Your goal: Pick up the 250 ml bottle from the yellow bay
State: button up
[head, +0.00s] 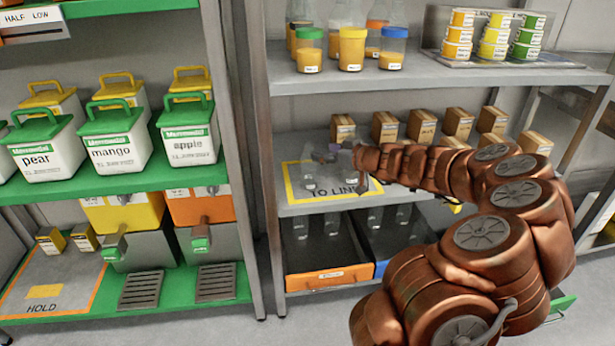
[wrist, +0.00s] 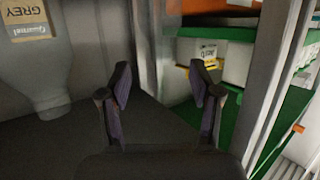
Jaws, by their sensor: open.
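The yellow-bordered bay marked TO LINE (head: 296,200) lies on the middle shelf of the right rack. Small clear bottles stand in it; one clear bottle (head: 309,180) shows at its left side. The bottles are faint and small, and I cannot read their size. My gripper (head: 335,154) is over the back part of this bay in the head view, with my arm coming in from the right and hiding the bay's right part. In the wrist view my gripper (wrist: 160,84) is open, with nothing between its two dark fingers.
Below the bay are an orange-fronted bin (head: 330,277) and a blue bin (head: 385,250), with clear bottles inside. Filled bottles (head: 352,48) stand on the shelf above. A rack post (head: 262,150) rises at the left.

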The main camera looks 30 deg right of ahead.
aim_at(312, 150)
jog(key=x, duration=0.6)
jog(key=shift+w+a+f, duration=0.1)
jog(key=shift+w+f, duration=0.05)
jog(key=shift+w, duration=0.5)
jog(key=c, duration=1.2)
grip_shut()
